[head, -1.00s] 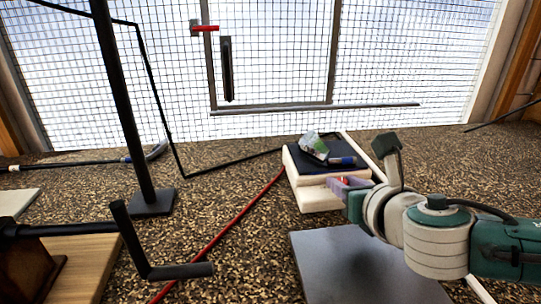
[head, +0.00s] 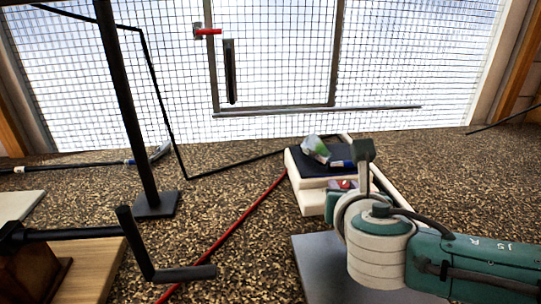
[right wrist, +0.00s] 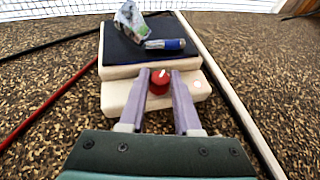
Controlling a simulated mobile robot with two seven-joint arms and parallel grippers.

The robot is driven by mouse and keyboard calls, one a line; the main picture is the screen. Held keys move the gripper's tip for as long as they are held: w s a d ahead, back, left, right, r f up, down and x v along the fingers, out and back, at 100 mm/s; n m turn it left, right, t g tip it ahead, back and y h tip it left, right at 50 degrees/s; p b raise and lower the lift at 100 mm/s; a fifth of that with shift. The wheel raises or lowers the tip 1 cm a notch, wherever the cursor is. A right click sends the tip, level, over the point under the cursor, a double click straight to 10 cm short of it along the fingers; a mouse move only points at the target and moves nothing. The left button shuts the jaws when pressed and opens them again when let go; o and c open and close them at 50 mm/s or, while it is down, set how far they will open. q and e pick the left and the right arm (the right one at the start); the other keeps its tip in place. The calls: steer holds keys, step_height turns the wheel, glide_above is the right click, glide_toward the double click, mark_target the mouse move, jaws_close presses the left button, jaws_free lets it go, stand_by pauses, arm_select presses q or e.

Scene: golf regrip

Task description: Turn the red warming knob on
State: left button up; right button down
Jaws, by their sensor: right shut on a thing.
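The red warming knob (right wrist: 160,80) is on the front of a cream-coloured box (right wrist: 118,92) with a dark top. It has a white mark on its face, tilted a little to the right. My right gripper (right wrist: 161,77) has its two purple fingers on either side of the knob, shut on it. In the head view the knob (head: 346,184) is a small red patch, mostly hidden by my right wrist and fingers. My left gripper is not in view.
A crumpled packet (head: 315,149) and a blue tube (head: 341,164) lie on the box's dark top. A grey slab (head: 310,262) lies in front. A black post (head: 132,120) and a black crank (head: 140,245) stand at left. A red rod (head: 232,228) crosses the speckled floor.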

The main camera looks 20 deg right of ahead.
steer(key=c, duration=0.6)
jaws_free()
steer(key=shift+s+a+r, duration=0.1)
steer(key=shift+s+a, duration=0.05)
steer(key=shift+s, duration=0.05)
steer(key=p+v, duration=0.2)
steer(key=v, duration=0.7)
steer(key=shift+s+a+p, duration=0.1)
steer(key=shift+s+p, duration=0.05)
steer(key=shift+p, duration=0.2)
